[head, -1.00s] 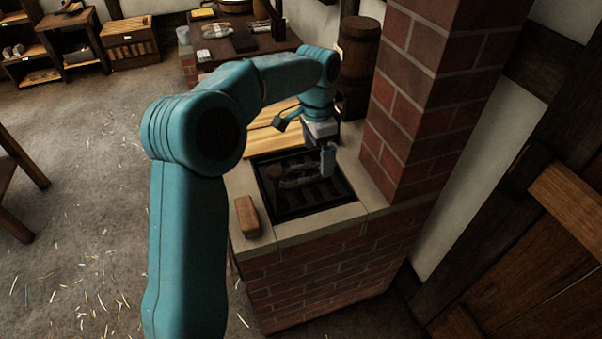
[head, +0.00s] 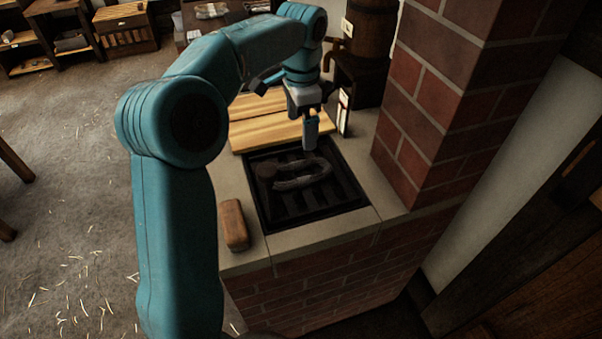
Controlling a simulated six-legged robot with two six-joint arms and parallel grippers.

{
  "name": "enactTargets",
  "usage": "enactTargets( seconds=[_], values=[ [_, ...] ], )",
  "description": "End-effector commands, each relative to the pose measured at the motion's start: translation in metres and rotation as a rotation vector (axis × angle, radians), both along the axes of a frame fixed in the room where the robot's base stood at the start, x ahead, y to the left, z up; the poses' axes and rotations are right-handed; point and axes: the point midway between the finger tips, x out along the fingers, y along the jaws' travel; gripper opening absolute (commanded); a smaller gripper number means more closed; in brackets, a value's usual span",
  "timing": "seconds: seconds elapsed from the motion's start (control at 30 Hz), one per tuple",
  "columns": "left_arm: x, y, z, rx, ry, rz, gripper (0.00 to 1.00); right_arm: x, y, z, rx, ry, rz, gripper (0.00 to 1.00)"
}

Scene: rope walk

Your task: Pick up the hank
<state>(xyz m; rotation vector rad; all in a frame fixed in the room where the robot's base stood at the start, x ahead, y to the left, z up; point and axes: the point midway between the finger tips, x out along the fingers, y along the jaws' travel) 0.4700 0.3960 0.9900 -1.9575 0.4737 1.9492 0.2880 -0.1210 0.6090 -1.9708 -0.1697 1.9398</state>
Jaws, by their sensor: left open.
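The hank (head: 303,182), a dull grey looped bundle, lies on a black slatted grate (head: 265,216) set into the top of a brick hearth. It is dark, and its left end is hard to make out. My left gripper (head: 310,134) is open and points down behind the hank, near the back edge of the grate. It appears apart from the hank, with nothing seen between its fingers. My right gripper is not in view.
A brown wooden block (head: 233,225) sits on the stone rim left of the grate. Light wooden boards (head: 262,130) lie behind it. A brick pillar (head: 450,95) rises close on the right. A barrel (head: 370,40) stands behind.

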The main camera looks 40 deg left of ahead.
Motion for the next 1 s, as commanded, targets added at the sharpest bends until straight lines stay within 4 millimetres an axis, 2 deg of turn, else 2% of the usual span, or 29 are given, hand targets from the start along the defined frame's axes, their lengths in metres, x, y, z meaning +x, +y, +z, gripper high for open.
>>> enactTargets(
  seconds=[0.03, 0.1, 0.3, 0.57, 0.8, 1.0],
  values=[
    [-0.002, -0.001, -0.017, -0.002, 0.005, 0.0, 1.0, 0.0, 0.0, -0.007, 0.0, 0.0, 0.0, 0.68],
    [-0.003, -0.002, -0.034, -0.001, 0.006, 0.0, 1.0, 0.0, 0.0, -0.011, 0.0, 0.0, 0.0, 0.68],
    [-0.002, -0.003, -0.075, -0.002, 0.003, 0.0, 1.0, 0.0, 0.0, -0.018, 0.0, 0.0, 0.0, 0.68],
    [0.0, -0.001, -0.098, -0.001, 0.003, 0.001, 1.0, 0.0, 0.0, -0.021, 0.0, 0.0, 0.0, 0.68],
    [0.001, 0.003, -0.135, -0.001, 0.004, 0.001, 1.0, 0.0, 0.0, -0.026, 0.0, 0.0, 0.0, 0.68],
    [0.002, 0.004, -0.143, 0.0, 0.001, 0.001, 1.0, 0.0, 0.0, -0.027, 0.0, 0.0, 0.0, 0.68]
  ],
)
